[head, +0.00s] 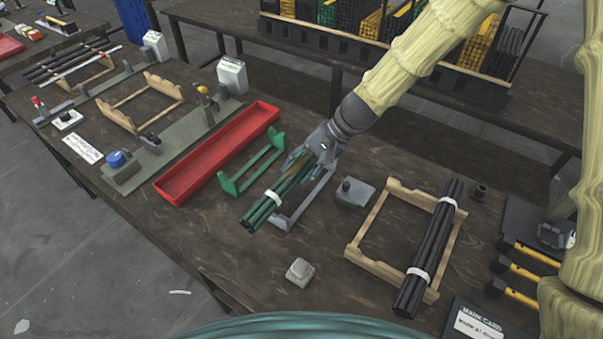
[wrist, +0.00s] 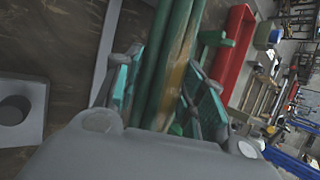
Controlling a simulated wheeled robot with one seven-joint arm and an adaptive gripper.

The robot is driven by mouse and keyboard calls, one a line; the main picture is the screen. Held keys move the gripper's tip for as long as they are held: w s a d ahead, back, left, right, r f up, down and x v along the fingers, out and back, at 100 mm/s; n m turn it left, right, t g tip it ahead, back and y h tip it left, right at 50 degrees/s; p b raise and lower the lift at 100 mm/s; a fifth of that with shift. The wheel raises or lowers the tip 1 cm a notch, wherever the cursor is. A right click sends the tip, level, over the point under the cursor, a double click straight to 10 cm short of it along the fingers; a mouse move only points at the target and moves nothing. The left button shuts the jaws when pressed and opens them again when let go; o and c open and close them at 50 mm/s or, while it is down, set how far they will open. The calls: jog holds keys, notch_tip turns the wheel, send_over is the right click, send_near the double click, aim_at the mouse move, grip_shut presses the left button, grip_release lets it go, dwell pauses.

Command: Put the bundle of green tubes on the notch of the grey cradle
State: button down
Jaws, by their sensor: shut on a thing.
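The bundle of green tubes (head: 266,205) has a white band near its lower end in the head view. My gripper (head: 303,165) is shut on the bundle near its upper end, and the green tubes (wrist: 170,60) run between the fingers in the wrist view. The grey cradle (head: 309,206) stands on the table below and just right of the bundle. The bundle and gripper hide part of the cradle, including its far end. I cannot tell whether the tubes touch it.
A green cradle (head: 231,186) and a long red tray (head: 178,187) are to the left. A wooden cradle (head: 373,266) with black tubes (head: 431,245) is to the right. A grey block (head: 299,272) lies in front, and a grey fixture (head: 353,193) is right of the grey cradle.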

aim_at(301, 175)
jog(key=shift+w+d, duration=0.1)
jog(key=shift+w, duration=0.35)
jog(key=shift+f+p, duration=0.35)
jog(key=shift+f, duration=1.4)
jog(key=shift+f, duration=0.1)
jog(key=c, duration=0.9)
grip_release()
jog(key=shift+o, duration=0.2)
jog(key=v, duration=1.2)
jog(key=shift+b, duration=0.35)
